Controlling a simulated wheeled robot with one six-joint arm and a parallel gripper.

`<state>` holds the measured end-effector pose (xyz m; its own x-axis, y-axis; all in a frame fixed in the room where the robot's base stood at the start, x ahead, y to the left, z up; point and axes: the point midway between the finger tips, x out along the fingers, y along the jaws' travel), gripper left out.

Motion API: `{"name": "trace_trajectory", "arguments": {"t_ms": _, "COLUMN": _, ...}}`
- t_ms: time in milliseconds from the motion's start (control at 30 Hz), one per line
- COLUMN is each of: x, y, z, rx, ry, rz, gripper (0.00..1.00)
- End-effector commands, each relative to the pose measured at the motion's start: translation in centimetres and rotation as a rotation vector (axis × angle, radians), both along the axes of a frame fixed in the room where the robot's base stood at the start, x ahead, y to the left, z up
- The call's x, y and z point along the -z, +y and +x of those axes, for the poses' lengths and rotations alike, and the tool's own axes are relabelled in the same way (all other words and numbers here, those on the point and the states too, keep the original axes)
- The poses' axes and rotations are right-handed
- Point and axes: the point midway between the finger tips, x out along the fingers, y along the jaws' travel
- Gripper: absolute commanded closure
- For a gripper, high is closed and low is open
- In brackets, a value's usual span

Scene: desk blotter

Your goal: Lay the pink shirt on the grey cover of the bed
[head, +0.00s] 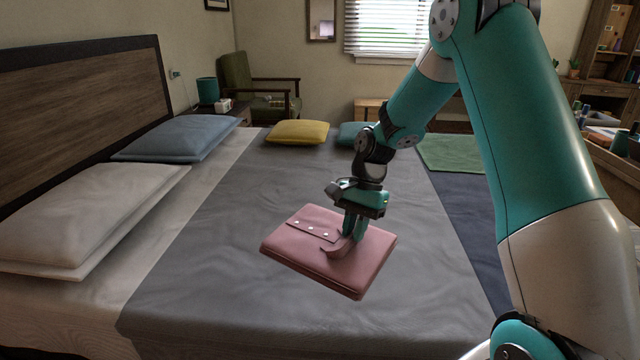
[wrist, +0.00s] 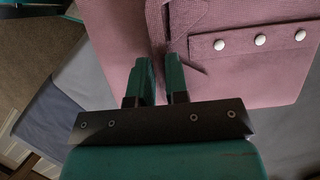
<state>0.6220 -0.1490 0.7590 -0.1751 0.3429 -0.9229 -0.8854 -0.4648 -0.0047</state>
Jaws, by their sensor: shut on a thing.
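The pink shirt (head: 310,255) is folded into a flat rectangle with white buttons. It also fills the upper part of the wrist view (wrist: 270,75). My gripper (head: 350,232) points down and is shut on a raised fold of the shirt. The fingers also show in the wrist view (wrist: 161,75), against the shirt. The shirt is over the grey cover (head: 230,210) of the bed, slightly tilted. I cannot tell whether its underside touches the cover.
White (head: 90,210) and blue (head: 185,135) pillows lie at the headboard side. A yellow cushion (head: 298,131) and a teal cushion (head: 352,133) lie at the far edge. The cover around the shirt is bare. A green cloth (head: 450,153) lies beyond, at right.

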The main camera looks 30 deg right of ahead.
Motion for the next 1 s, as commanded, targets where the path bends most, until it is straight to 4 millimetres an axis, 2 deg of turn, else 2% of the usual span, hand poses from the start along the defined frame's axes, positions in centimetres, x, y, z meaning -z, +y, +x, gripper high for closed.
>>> {"name": "trace_trajectory", "arguments": {"t_ms": 100, "x": -2.6, "y": -1.9, "z": 0.3, "rx": 0.376, "ry": -0.008, "rz": 0.0, "gripper": 1.0}}
{"name": "trace_trajectory", "arguments": {"t_ms": 200, "x": -4.4, "y": -3.0, "z": 0.5, "rx": 0.656, "ry": -0.007, "rz": 0.0, "gripper": 1.0}}
{"name": "trace_trajectory", "arguments": {"t_ms": 333, "x": -6.1, "y": -4.0, "z": 0.6, "rx": 0.917, "ry": -0.004, "rz": 0.0, "gripper": 1.0}}
{"name": "trace_trajectory", "arguments": {"t_ms": 467, "x": -6.7, "y": -4.5, "z": 0.6, "rx": 1.048, "ry": -0.001, "rz": -0.001, "gripper": 1.0}}
{"name": "trace_trajectory", "arguments": {"t_ms": 567, "x": -5.6, "y": -4.6, "z": 0.6, "rx": 1.08, "ry": 0.005, "rz": -0.001, "gripper": 1.0}}
{"name": "trace_trajectory", "arguments": {"t_ms": 1000, "x": 6.3, "y": -4.6, "z": 0.6, "rx": 1.079, "ry": 0.007, "rz": -0.004, "gripper": 1.0}}
